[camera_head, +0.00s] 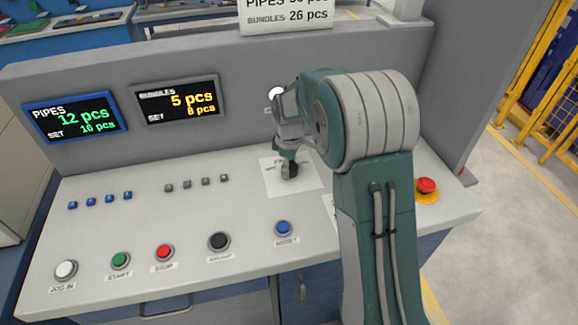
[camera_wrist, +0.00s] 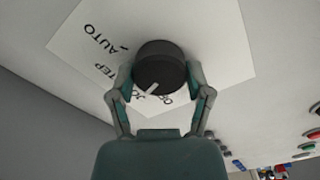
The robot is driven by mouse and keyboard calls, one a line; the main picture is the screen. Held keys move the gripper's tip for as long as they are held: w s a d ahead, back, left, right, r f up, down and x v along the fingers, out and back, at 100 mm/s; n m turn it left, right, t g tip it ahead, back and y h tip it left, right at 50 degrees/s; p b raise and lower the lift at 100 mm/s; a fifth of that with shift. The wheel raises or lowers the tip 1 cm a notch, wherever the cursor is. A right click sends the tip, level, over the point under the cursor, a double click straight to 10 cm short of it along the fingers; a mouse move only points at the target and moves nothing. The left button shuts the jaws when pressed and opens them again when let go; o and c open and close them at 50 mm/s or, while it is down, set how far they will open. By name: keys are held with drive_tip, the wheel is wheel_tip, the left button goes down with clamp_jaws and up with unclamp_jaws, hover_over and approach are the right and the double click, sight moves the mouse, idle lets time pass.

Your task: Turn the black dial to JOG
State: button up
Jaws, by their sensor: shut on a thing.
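The black dial (camera_wrist: 158,66) sits on a white label sheet (camera_wrist: 232,62) on the panel. In the wrist view its light pointer mark is toward the lower left, by the partly hidden lettering that starts "JO". "AUTO" and "TEP" show on the sheet further to the left, and part of another word shows at the lower right. My gripper (camera_wrist: 160,88) is shut on the dial, one finger on each side. In the head view the dial (camera_head: 290,170) is small under my gripper (camera_head: 288,158), and its pointer cannot be made out.
Several push buttons line the panel's front, among them a green one (camera_head: 120,260) and a blue one (camera_head: 283,228). A red emergency button (camera_head: 426,186) is at the right. Two displays (camera_head: 75,117) (camera_head: 178,102) stand on the back wall.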

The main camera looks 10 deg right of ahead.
drive_tip(key=shift+f, duration=0.15)
idle(0.3)
drive_tip(key=o, duration=1.1)
drive_tip(key=shift+o, duration=0.2)
wheel_tip(320, 180, up, 12)
drive_tip(key=shift+w, duration=0.1)
